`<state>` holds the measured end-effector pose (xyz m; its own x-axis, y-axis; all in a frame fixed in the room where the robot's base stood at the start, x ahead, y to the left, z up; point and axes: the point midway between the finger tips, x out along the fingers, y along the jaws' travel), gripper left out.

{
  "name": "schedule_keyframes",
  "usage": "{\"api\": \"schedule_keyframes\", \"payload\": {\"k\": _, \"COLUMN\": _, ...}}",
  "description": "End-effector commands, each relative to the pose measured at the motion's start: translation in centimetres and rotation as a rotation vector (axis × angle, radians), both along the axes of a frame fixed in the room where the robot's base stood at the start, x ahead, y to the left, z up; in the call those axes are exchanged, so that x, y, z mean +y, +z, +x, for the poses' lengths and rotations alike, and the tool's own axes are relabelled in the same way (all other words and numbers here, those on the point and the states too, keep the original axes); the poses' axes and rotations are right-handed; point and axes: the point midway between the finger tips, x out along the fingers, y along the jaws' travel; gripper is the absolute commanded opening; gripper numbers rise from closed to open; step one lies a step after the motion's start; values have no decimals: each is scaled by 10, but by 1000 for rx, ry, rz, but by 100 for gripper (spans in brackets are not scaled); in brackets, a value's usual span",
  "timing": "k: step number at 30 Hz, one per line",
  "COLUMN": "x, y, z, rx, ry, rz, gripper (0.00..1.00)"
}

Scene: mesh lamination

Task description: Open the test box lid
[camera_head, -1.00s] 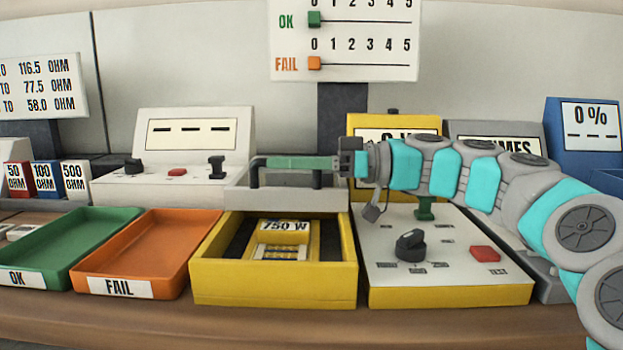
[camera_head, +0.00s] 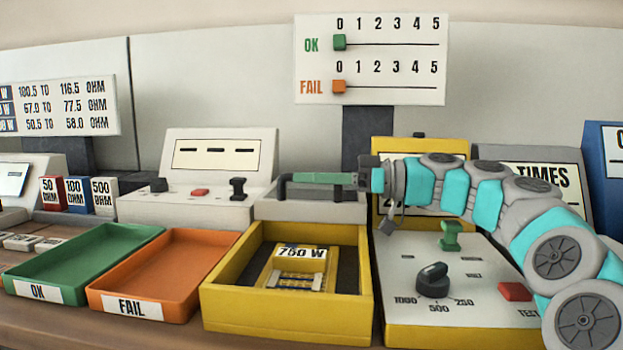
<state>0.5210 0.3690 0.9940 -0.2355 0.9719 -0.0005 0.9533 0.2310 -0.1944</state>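The yellow test box (camera_head: 288,330) stands at the front middle with its inside exposed. A yellow part labelled 750 W (camera_head: 297,267) lies inside it. The grey lid (camera_head: 308,207) appears raised at the back edge of the box. Its green bar handle (camera_head: 322,178) with dark ends is at the top. My gripper (camera_head: 364,181) is at the right end of this handle, coming from the right. The fingers are small and partly hidden, so I cannot tell whether they are closed on the handle.
A green OK tray (camera_head: 38,291) and an orange FAIL tray (camera_head: 130,307) are left of the box. A control panel with a black knob (camera_head: 433,280), a green switch (camera_head: 451,236) and a red button (camera_head: 515,291) is on the right, below my arm.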

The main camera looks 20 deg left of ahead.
Motion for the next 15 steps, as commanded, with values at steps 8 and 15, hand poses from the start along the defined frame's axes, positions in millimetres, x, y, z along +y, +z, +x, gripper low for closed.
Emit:
{"api": "schedule_keyframes", "payload": {"k": 8, "x": 0, "y": 0, "z": 0, "rx": 1, "ry": 0, "rz": 0, "gripper": 50}}
{"api": "schedule_keyframes", "payload": {"k": 15, "x": 0, "y": 0, "z": 0, "rx": 1, "ry": 0, "rz": 0, "gripper": 50}}
